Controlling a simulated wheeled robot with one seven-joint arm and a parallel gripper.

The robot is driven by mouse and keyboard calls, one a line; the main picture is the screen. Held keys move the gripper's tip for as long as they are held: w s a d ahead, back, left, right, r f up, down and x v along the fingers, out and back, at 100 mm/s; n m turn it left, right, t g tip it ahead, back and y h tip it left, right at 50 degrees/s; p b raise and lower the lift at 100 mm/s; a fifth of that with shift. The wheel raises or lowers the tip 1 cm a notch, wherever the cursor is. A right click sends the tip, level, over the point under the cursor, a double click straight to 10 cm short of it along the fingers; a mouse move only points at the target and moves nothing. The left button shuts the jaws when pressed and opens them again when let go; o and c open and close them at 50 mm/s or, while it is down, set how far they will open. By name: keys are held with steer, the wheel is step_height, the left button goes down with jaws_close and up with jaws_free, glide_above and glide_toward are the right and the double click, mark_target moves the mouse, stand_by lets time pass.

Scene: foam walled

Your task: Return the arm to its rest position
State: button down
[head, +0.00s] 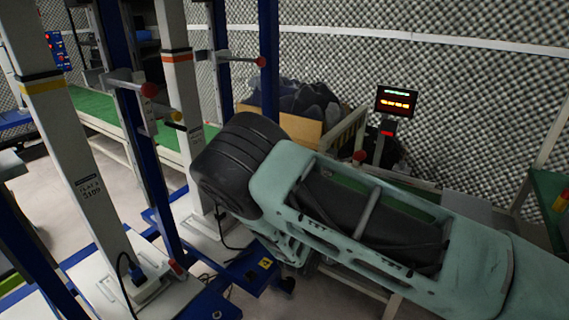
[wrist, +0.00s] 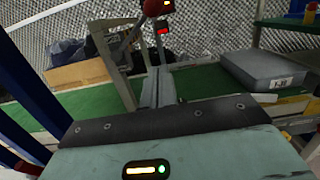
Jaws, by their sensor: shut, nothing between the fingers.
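My gripper (wrist: 158,88) shows in the wrist view as two narrow grey fingers beyond the dark edge of my teal wrist housing. The fingers are together, with nothing between them. They point forward over a green surface. In the head view my teal and black arm fills the middle and lower right, and I cannot make out the gripper there.
Pale posts and blue uprights with red-tipped levers (head: 148,90) stand left of my arm. A cardboard box (head: 301,130) with dark bags stands behind it, beside a lit red display (head: 396,101). A grey case (wrist: 265,72) lies on the green surface (wrist: 205,82) at right.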

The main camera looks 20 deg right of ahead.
steer(key=s+a+r+m+g+y, duration=0.2)
steer(key=s+m+g, duration=0.3)
steer(key=s, duration=0.2)
steer(key=s+a+r+m+g+y, duration=0.1)
steer(key=s+m+g, duration=0.4)
steer(key=s+g, duration=0.1)
steer(key=s+a+r+m+y, duration=0.4)
steer(key=s+a+r+y, duration=0.2)
steer(key=s+a, duration=0.3)
steer(key=s+a+r+m+y, duration=0.4)
steer(key=s+a+r+y, duration=0.25)
steer(key=s+a, duration=0.2)
step_height(320, 180, up, 17)
steer(key=p, duration=1.8)
steer(key=shift+s+r+g, duration=0.15)
steer(key=shift+s+g, duration=0.25)
steer(key=shift+s, duration=0.05)
steer(key=shift+d, duration=0.1)
